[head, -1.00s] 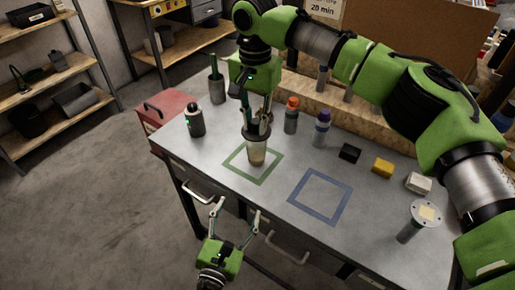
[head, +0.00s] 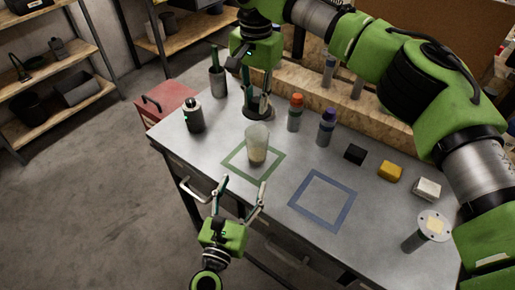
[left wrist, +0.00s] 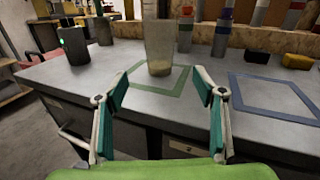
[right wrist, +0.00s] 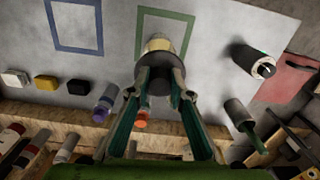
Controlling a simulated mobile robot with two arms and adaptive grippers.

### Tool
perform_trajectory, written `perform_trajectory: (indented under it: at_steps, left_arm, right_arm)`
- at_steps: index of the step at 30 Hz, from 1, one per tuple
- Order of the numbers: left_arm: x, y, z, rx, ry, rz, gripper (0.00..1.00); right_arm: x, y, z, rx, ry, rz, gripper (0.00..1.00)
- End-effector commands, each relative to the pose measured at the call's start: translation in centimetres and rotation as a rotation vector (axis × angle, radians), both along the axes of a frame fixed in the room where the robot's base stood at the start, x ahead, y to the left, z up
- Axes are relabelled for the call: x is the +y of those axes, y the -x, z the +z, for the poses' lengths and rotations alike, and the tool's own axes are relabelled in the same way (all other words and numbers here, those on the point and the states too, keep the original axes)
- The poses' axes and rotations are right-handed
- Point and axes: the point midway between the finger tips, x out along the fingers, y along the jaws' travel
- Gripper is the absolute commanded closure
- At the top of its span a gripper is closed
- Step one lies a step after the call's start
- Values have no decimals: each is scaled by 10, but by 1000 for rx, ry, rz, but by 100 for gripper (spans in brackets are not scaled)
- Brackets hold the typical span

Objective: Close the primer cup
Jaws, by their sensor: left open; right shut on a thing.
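The primer cup (head: 257,145), translucent and pale, stands upright on the bench inside the green outlined square. It also shows in the left wrist view (left wrist: 158,48), its top cut off and a cream layer at its bottom. My right gripper (head: 258,100) is shut on a dark round lid (right wrist: 155,83), behind the cup in the head view and apart from it. Its height above the bench is hard to tell. My left gripper (head: 236,198) is open and empty at the bench's front edge, in front of the cup.
An orange-capped bottle (head: 295,113) and a purple-capped bottle (head: 327,128) stand right of the lid. A dark canister (head: 194,117) stands left of the cup. The blue outlined square (head: 322,200) is empty. Black, yellow and white blocks (head: 390,171) lie right.

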Motion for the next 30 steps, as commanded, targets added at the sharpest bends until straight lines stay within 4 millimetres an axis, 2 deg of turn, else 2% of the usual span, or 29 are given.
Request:
perform_trajectory:
  at_steps: [5,8,21,25,30]
  left_arm:
    - [-1,-7,0,0,-2,2,37]
    - [-5,-19,1,-2,0,1,37]
    - [-27,-95,1,-2,-2,0,37]
    - [-30,-108,0,-2,-2,0,37]
    - [-32,-115,0,0,-2,0,37]
  right_arm:
    - [0,0,0,0,0,0,91]
    - [0,0,0,0,0,0,91]
    - [0,0,0,0,0,0,91]
    - [0,0,0,0,0,0,91]
    - [0,0,0,0,0,0,91]
